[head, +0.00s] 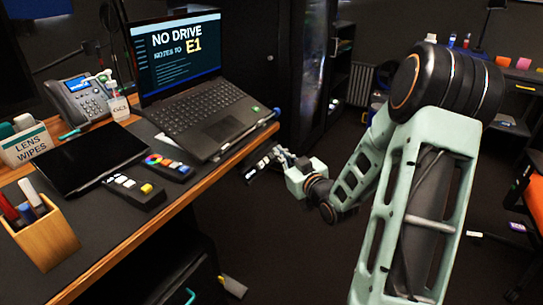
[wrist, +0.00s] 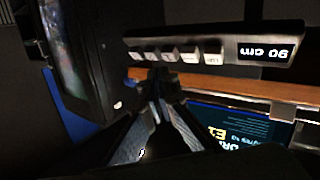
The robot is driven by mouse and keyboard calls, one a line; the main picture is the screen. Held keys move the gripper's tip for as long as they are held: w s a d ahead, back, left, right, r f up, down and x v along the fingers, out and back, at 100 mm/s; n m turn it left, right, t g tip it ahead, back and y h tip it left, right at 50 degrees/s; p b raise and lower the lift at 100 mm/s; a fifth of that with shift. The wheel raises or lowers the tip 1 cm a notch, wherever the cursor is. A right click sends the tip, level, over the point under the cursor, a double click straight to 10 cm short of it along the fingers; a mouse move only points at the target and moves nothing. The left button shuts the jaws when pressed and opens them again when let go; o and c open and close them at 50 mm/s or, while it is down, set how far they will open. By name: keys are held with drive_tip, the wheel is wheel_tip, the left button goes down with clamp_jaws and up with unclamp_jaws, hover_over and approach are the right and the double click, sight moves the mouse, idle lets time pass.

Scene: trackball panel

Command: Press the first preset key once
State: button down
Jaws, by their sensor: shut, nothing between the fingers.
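A dark control bar (wrist: 228,42) with a row of several light keys (wrist: 188,54) and a display reading "90 cm" (wrist: 265,50) crosses the upper wrist view, upside down. The key labels are too small to read, so I cannot tell which key is the first preset. My gripper (wrist: 160,78) is shut and empty, its tips by the keys toward the left end of the row; I cannot tell whether they touch. In the head view the bar (head: 262,163) appears off the desk's right edge, with my gripper (head: 283,157) beside it.
The desk's wooden edge (wrist: 225,88) lies close to my fingers. Open floor lies right of the desk.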

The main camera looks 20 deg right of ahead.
drive_tip(key=s+d+r+p, duration=0.2)
drive_tip(key=s+r, duration=0.1)
drive_tip(key=shift+d+r, duration=0.1)
drive_tip(key=shift+d, duration=0.1)
